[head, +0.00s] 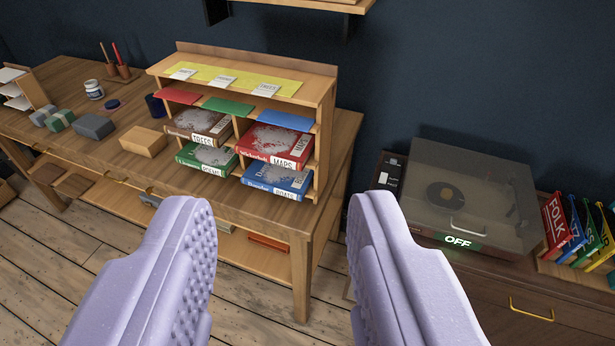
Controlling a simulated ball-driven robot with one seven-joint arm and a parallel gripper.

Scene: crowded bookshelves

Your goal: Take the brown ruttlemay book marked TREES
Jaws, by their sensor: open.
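The brown book marked TREES (199,124) lies flat in the upper left compartment of a small wooden shelf unit (327,130) on the desk. Its label faces out, and a greyish patch covers part of its cover. A red MAPS book (275,145) lies to its right, a green POEMS book (208,158) below it and a blue BOATS book (277,180) below right. My gripper (282,215) is open and empty, its two lilac fingers wide apart in the foreground. It is well short of the shelf unit, and the TREES book is above and left of the gap between the fingers.
The wooden desk (130,180) holds boxes, a jar and a pencil holder left of the unit. A record player (455,200) marked OFF stands on a cabinet at right, beside upright coloured records (575,235). A wall shelf (310,3) hangs above. Floor is open at lower left.

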